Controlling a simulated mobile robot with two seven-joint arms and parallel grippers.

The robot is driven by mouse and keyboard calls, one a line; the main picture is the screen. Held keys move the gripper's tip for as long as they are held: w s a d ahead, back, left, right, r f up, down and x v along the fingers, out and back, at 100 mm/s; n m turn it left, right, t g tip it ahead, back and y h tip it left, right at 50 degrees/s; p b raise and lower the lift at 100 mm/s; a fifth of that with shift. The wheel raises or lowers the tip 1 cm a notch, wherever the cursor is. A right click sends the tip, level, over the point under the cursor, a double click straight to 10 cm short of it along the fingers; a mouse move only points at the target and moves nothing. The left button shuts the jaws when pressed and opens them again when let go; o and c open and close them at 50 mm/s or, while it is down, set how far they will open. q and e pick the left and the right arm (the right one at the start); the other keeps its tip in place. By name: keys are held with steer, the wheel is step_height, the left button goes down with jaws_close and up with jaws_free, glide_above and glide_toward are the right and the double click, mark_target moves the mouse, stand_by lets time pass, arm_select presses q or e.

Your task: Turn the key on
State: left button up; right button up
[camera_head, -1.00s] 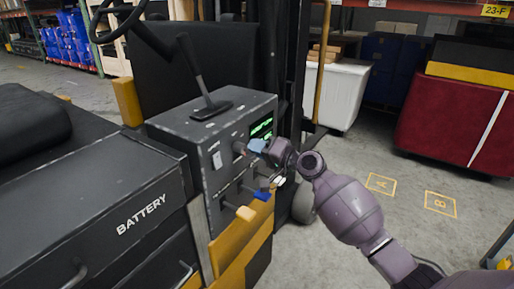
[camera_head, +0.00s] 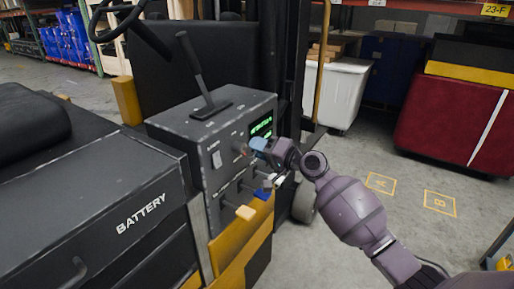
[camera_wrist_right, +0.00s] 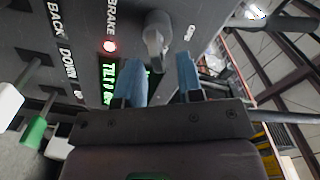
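The key (camera_wrist_right: 155,38) is a grey key standing out of the dark control panel, near the ON label, in the right wrist view. In the head view the panel (camera_head: 222,185) is the side of a black console, and the key is small there. My right gripper (camera_wrist_right: 161,78) has blue fingers set apart, one on each side of the key's line. The fingers are open with a gap, and the key shows ahead of and between them; I cannot tell whether they touch it. In the head view my right gripper (camera_head: 259,146) is close to the panel. My left gripper is not in view.
A red light (camera_wrist_right: 109,46) and a green display (camera_wrist_right: 108,80) lie beside the key. Levers with white, green, blue and yellow tips stick out of the panel below; a yellow one (camera_head: 245,213) shows. A tall lever (camera_head: 197,75) stands on top.

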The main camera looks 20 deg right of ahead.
steer(key=v, duration=1)
steer(key=shift+b, duration=0.4)
steer(key=s+f+n+t+h, duration=0.1)
steer(key=s+f+n+h, duration=0.25)
steer(key=f, duration=0.45)
steer(key=s+f+n+h, duration=0.3)
steer(key=s+f+h, duration=0.2)
steer(key=f, duration=0.3)
steer(key=s+f+g+h, duration=0.1)
steer(key=s+f+g, duration=0.1)
steer(key=s+f, duration=0.5)
steer(key=s+f+g+h, duration=0.1)
steer(key=s+f+g, duration=0.1)
steer(key=s+f, duration=0.6)
steer(key=s+a+m, duration=0.1)
steer(key=s, duration=0.5)
steer(key=shift+s+h, duration=0.35)
steer(key=shift+s+f, duration=0.1)
